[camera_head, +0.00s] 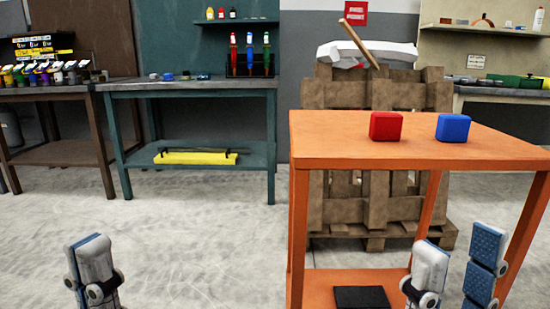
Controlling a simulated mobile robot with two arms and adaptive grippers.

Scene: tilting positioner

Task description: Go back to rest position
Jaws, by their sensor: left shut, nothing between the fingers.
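My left gripper (89,248) is at the lower left of the head view, in front of the bare floor. Its fingers are together and hold nothing. My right gripper (459,247) is at the lower right, in front of the orange table (345,145). Its two fingers stand clearly apart, and I see nothing between them but the table behind. A red block (386,126) and a blue block (453,128) sit apart on the table top. Neither gripper touches a block. The lower parts of both grippers are cut off by the bottom edge.
A black flat item (361,298) lies on the orange table's lower shelf. A wooden crate on a pallet (385,205) stands behind the table. A teal workbench (195,85) and a brown one (55,152) stand at the back. The floor (205,235) at left and centre is clear.

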